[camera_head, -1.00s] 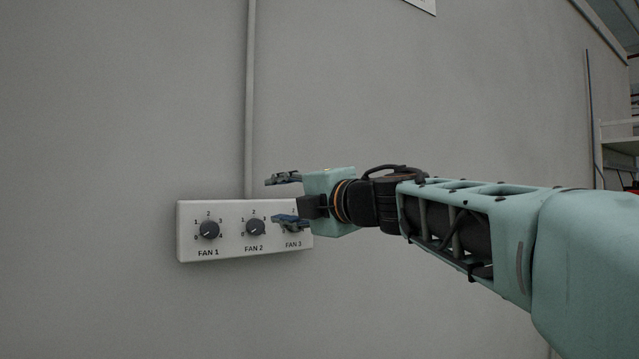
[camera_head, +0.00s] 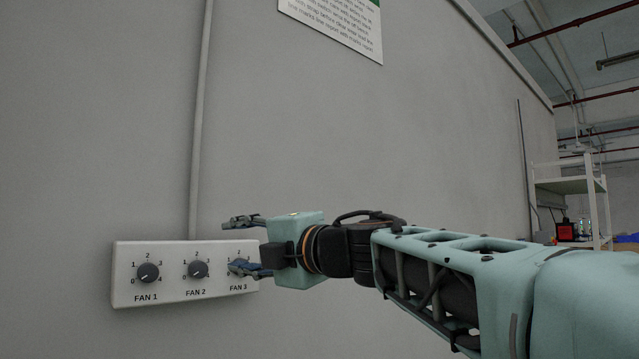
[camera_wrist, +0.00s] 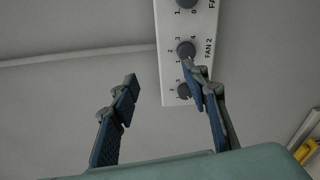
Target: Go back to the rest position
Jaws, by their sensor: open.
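My gripper (camera_head: 246,246) is open, with nothing between its fingers, in front of the wall at the right end of a white fan panel (camera_head: 128,297). The panel has three black knobs labelled FAN 1 (camera_head: 148,272), FAN 2 (camera_head: 198,269) and FAN 3. The lower finger covers part of the FAN 3 knob in the head view. In the wrist view both fingers (camera_wrist: 160,95) are spread apart, and the right one overlaps the panel (camera_wrist: 171,72) near its end knob. I cannot tell whether that finger touches the panel.
A grey conduit (camera_head: 200,120) runs up the wall from the panel. A sign (camera_head: 340,22) hangs above. A white shelf rack (camera_head: 570,186) with a red item (camera_head: 566,231) stands at the far right.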

